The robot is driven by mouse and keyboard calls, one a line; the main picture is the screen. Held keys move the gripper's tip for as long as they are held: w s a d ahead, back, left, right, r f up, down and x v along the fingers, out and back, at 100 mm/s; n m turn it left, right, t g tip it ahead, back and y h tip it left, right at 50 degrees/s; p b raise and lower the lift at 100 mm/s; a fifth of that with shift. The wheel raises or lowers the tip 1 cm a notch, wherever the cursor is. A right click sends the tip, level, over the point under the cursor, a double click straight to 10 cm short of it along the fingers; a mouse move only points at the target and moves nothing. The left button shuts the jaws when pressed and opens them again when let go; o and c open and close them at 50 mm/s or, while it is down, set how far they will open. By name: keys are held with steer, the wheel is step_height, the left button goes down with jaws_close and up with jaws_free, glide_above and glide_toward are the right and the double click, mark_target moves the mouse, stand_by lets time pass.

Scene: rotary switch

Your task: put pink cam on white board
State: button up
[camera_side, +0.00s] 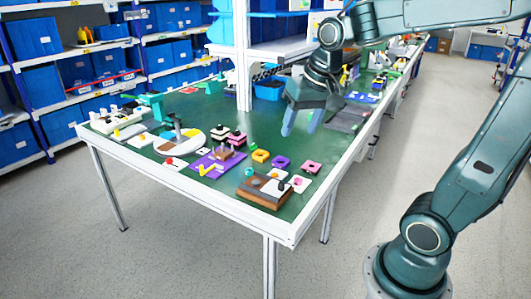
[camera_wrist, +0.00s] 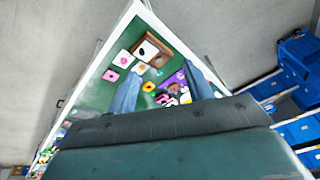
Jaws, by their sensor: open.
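I cannot tell whether this is the white board meant. The pink cam is beside this board, not on it. My gripper (camera_side: 301,124) is open and empty, fingers pointing down, above the table and behind the pink cam. It also shows in the wrist view (camera_wrist: 160,74).
A purple block (camera_side: 281,162) and a yellow block (camera_side: 261,156) lie left of the pink cam. A brown wooden base (camera_side: 258,195) is at the front corner. A purple board (camera_side: 204,166) and a rounded white plate (camera_side: 186,142) stand farther left. Bare green table lies behind the blocks.

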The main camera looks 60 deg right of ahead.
steer(key=s+a+n+t, duration=0.1)
steer(key=s+a+n, duration=0.5)
steer(key=s, duration=0.5)
steer(key=shift+s+a+f+n+t+y, duration=0.2)
steer(key=shift+a+n+t+y, duration=0.1)
steer(key=shift+t+y, duration=0.1)
steer(key=shift+w, duration=0.1)
steer(key=shift+c, duration=0.2)
